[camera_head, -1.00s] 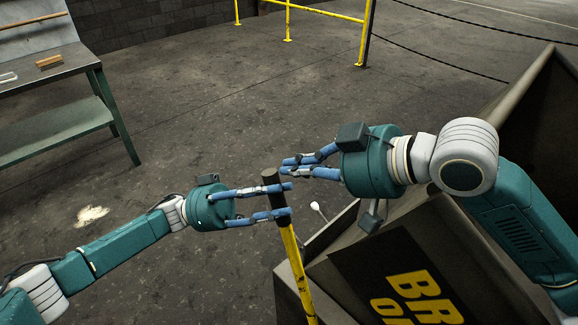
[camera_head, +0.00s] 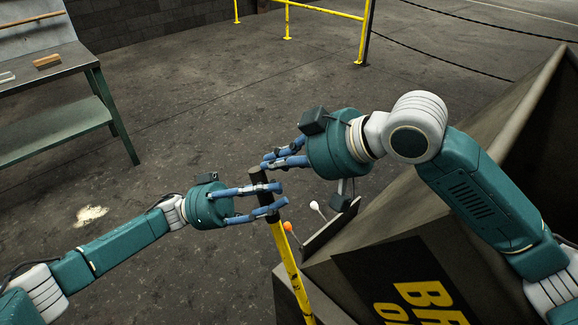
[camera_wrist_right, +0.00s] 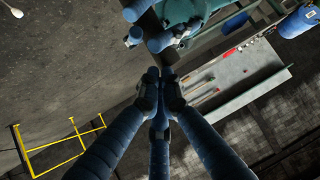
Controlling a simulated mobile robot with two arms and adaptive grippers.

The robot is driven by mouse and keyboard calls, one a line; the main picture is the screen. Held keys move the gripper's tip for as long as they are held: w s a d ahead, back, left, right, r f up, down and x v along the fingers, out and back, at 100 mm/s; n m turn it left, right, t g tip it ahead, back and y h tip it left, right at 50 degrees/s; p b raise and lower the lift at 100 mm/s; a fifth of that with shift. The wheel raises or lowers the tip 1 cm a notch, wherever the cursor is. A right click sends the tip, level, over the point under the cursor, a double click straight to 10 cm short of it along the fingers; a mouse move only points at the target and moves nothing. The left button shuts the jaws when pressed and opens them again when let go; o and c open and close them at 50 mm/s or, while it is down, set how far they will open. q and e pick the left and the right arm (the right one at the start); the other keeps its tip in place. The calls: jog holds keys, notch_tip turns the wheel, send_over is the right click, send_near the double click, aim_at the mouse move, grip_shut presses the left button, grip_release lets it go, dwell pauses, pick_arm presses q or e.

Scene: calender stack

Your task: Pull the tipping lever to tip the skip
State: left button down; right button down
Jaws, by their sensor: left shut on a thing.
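The tipping lever (camera_head: 288,262) is a yellow bar with black marks and a black grip (camera_head: 258,175) on top. It leans a little left in the head view. My left gripper (camera_head: 278,200) is shut on the lever at the grip, its blue fingers on either side of it. My right gripper (camera_head: 265,165) has its fingertips together beside the top of the grip. In the right wrist view its fingers (camera_wrist_right: 158,82) converge with nothing seen between them. Whether it touches the lever is unclear. The dark skip (camera_head: 320,262) with yellow lettering is at right, partly behind my right arm.
A white knob (camera_head: 317,207) and an orange knob (camera_head: 288,227) stand close behind the lever. A green-legged bench (camera_head: 60,72) with a small wooden block (camera_head: 47,61) is at upper left. Yellow railing (camera_head: 325,12) stands at the back. The floor between is open.

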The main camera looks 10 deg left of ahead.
pick_arm(q)
jog(key=c, duration=1.6)
grip_release()
jog(key=shift+s+d+m+g, duration=0.45)
jog(key=shift+s+g, duration=0.15)
jog(key=shift+s, duration=0.2)
jog(key=o, duration=0.4)
jog(key=shift+s+a+r, duration=0.15)
jog(key=shift+s, duration=0.1)
jog(key=shift+o, duration=0.2)
jog(key=shift+w+a, duration=0.1)
jog(key=shift+w, duration=0.05)
jog(key=shift+w, duration=0.1)
